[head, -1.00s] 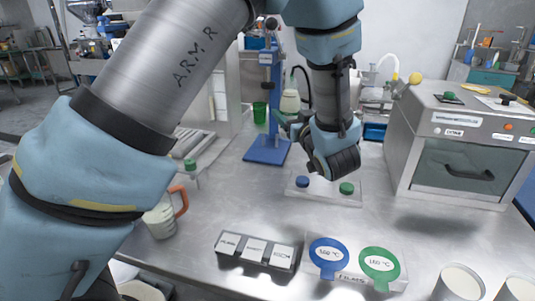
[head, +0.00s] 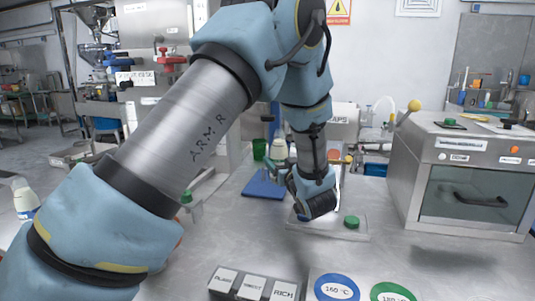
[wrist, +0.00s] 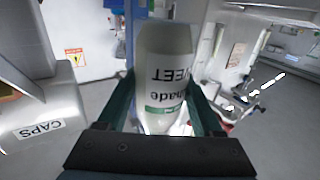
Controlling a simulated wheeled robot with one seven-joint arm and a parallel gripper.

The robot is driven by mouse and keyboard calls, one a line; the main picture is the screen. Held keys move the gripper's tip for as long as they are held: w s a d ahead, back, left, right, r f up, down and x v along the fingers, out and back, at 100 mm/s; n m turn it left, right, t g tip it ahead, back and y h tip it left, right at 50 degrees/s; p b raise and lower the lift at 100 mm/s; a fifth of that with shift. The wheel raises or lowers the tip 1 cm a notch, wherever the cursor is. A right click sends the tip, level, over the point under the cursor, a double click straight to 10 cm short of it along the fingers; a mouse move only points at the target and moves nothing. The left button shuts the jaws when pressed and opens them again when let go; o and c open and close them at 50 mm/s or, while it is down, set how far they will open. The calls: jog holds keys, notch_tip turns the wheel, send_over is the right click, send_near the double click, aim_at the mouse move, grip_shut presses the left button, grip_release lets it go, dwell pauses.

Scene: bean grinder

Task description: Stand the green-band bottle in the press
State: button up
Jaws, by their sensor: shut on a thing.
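My gripper (wrist: 161,88) is shut on a whitish bottle (wrist: 168,50) with a green band, its fingers on either side of it. The label lettering reads upside down in the wrist view. In the head view part of the bottle (head: 279,149) shows left of my wrist, above and beyond the blue press base (head: 265,186); I cannot tell the gap between them. My arm hides most of the press column in the head view. A blue upright strip shows behind the bottle in the wrist view.
A clear plate with a green cap (head: 351,222) lies under my wrist. A steel oven (head: 470,175) stands right. A green cup (head: 259,149) stands behind the press base. A labelled button box (head: 252,286) and a blue disc (head: 337,288) are in front. Another bottle (head: 25,200) is far left.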

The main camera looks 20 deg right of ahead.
jog(key=w+d+p, duration=0.1)
jog(key=w+p, duration=0.1)
jog(key=w, duration=0.8)
jog(key=shift+w+p, duration=0.2)
jog(key=shift+p, duration=0.15)
jog(key=shift+f, duration=0.15)
jog(key=shift+f+b, duration=0.4)
jog(key=shift+b, duration=0.1)
jog(key=o, duration=1.3)
jog(key=shift+d, duration=0.1)
jog(key=shift+r, duration=0.15)
